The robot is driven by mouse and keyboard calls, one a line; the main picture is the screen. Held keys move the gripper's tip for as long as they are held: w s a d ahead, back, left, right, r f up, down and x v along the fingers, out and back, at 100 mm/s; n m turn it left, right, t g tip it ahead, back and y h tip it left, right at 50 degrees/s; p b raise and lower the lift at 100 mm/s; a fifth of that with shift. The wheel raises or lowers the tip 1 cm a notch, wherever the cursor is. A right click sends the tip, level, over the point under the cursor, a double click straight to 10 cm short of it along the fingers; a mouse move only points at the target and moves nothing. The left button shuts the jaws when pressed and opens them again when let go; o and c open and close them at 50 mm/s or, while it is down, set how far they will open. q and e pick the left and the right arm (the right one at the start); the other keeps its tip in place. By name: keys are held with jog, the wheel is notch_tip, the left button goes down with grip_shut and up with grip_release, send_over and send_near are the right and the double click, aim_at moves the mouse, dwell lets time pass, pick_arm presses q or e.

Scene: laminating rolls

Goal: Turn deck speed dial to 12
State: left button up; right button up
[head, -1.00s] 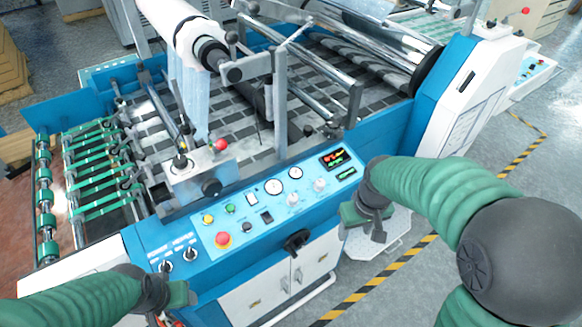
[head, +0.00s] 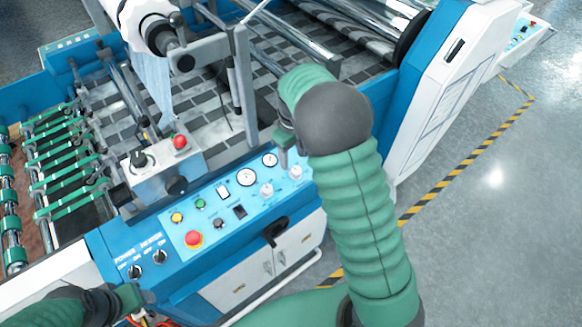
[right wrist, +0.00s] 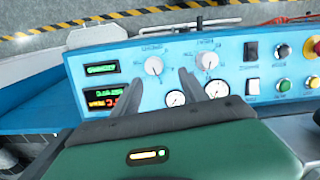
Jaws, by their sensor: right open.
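Two pale round dials sit on the blue control panel: one dial (head: 267,190) left of the other dial (head: 295,171). In the right wrist view they show as white knobs, one nearer the displays (right wrist: 153,65) and one further right (right wrist: 207,60). Their lettering is too small to read, so I cannot tell which is deck speed. My right gripper (head: 286,150) hangs over the panel's right end. In the right wrist view its open fingers (right wrist: 160,82) point toward the dials and are empty. My left gripper (head: 140,300) is low at the left, its jaws unclear.
The panel (head: 225,228) also carries two gauges (right wrist: 175,98), lit displays (right wrist: 100,69), and a red emergency button (head: 193,238). A black handle (head: 275,232) sticks out below. A box with a red knob (head: 180,142) stands behind the panel. Floor is clear at the right.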

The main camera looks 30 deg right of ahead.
aim_at(297, 170)
jog(key=d+f, duration=0.1)
jog(key=f, duration=0.1)
jog(key=d+f, duration=0.1)
jog(key=f, duration=0.1)
jog(key=d+f, duration=0.1)
jog(key=f, duration=0.1)
jog(key=shift+w+f, duration=0.1)
jog(key=shift+f, duration=0.45)
jog(key=shift+s+a+f, duration=0.1)
jog(key=shift+s+a, duration=0.1)
jog(key=shift+a, duration=0.5)
jog(key=shift+w+a, duration=0.1)
jog(key=shift+a, duration=0.4)
jog(key=shift+c, duration=1.8)
jog(key=shift+d, duration=0.7)
grip_shut()
jog(key=shift+a, duration=0.4)
pick_arm(q)
jog(key=shift+w+d+r, duration=0.1)
jog(key=shift+d+r, duration=0.15)
jog(key=shift+d, duration=0.25)
jog(key=shift+d+r, duration=0.25)
jog(key=shift+d, duration=0.25)
pick_arm(e)
jog(key=shift+d, duration=0.25)
